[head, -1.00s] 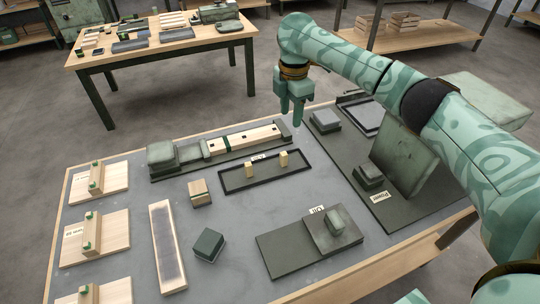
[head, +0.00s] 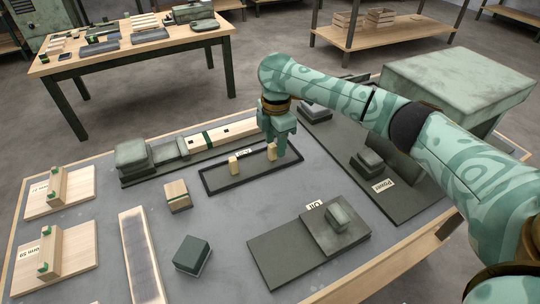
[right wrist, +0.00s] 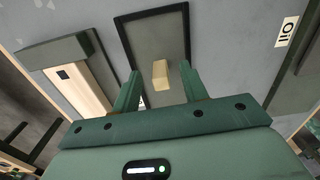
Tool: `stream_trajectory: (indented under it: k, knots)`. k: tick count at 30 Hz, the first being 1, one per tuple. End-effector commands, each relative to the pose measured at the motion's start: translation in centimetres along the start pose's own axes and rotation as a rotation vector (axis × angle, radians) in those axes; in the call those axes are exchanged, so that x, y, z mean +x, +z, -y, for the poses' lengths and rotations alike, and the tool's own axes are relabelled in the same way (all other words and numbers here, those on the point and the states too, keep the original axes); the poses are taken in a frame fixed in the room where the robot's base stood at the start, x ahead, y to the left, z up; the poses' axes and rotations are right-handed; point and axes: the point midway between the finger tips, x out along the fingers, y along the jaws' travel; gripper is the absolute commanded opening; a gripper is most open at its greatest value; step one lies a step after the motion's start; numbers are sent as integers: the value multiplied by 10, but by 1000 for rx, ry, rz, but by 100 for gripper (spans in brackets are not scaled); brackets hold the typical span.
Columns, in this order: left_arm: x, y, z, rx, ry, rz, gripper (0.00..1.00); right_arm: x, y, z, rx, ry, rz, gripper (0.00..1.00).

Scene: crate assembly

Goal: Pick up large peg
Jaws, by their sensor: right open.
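One peg (head: 233,164) is at the left; the other peg (head: 271,152) is at the right, close by my right gripper (head: 279,147). They look alike in size, so I cannot tell which is the large one. My right gripper is open and points down at the tray's right end. In the right wrist view, one peg (right wrist: 160,74) shows between the two green fingers, with gaps to both sides. The second peg is not seen there. My left gripper is out of view.
A long wooden piece in a dark fixture (head: 225,134) lies behind the tray. A small wooden block (head: 177,196), a dark cube (head: 193,254) and a grey plate labelled Oil (head: 305,226) lie in front.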

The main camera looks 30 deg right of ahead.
Motion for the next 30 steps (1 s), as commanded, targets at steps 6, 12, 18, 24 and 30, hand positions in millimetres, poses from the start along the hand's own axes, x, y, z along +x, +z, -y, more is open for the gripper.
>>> stream_trajectory:
  k: [6, 12, 18, 24, 30]
  knots:
    - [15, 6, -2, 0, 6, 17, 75, 25, 1, 0, 1, 0, 1, 44]
    - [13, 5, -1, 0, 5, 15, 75, 22, 1, 0, 1, 2, 2, 24]
    - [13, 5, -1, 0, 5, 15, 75, 22, 1, 0, 0, 1, 2, 0]
    - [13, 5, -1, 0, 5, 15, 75, 22, 1, 0, 0, 1, 2, 0]
    - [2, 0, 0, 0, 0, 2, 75, 7, 0, 0, 0, 4, 1, 0]
